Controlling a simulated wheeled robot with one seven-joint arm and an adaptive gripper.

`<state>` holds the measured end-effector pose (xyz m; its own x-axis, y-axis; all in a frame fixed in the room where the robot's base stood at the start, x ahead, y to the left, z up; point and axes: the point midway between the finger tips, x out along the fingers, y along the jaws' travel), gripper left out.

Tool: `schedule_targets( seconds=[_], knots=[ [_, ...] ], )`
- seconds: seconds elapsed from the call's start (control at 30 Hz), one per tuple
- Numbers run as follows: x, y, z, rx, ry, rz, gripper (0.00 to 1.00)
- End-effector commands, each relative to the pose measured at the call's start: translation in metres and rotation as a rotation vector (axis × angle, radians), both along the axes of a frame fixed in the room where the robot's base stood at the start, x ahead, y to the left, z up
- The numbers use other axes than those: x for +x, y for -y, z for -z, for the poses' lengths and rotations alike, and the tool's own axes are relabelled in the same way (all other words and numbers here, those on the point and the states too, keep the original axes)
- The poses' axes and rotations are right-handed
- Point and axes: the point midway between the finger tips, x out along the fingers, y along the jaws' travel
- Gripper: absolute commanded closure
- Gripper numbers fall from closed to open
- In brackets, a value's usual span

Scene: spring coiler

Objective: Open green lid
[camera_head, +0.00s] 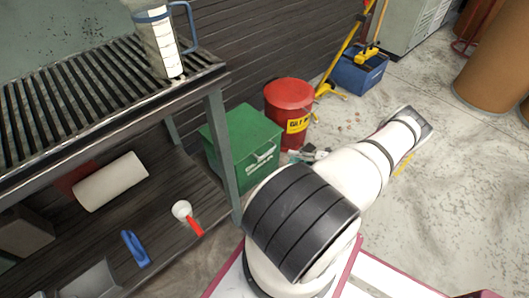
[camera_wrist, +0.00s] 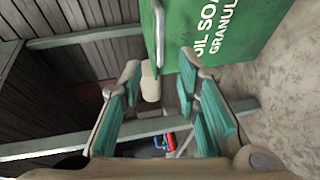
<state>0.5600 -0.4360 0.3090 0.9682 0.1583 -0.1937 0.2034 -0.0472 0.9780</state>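The green bin (camera_head: 252,155) stands on the floor beside the bench leg, and its green lid (camera_head: 240,130) looks closed. A pale handle is on its front. In the wrist view the green bin (camera_wrist: 225,35) fills the top, with white lettering and a pale metal handle (camera_wrist: 159,35) at its left edge. My gripper (camera_wrist: 160,72) is open, its teal-padded fingers spread wide with nothing held. The fingertips are just below the handle in the picture; whether they touch the bin I cannot tell. The lid is not clearly visible in the wrist view.
A slatted metal bench (camera_head: 90,95) with a lower shelf stands left of the bin; its leg (camera_head: 222,150) is close by. A red drum (camera_head: 289,100) stands behind right. A blue mop bucket (camera_head: 360,72) is farther back. Concrete floor at right is mostly clear.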

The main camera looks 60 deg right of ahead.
Motion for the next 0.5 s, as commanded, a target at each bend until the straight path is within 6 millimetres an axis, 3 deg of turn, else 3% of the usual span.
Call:
schedule_targets(
  seconds=[0.5],
  knots=[
    [0.094, -0.017, 0.019, -0.001, 0.002, -0.004, 0.70]
  ],
)
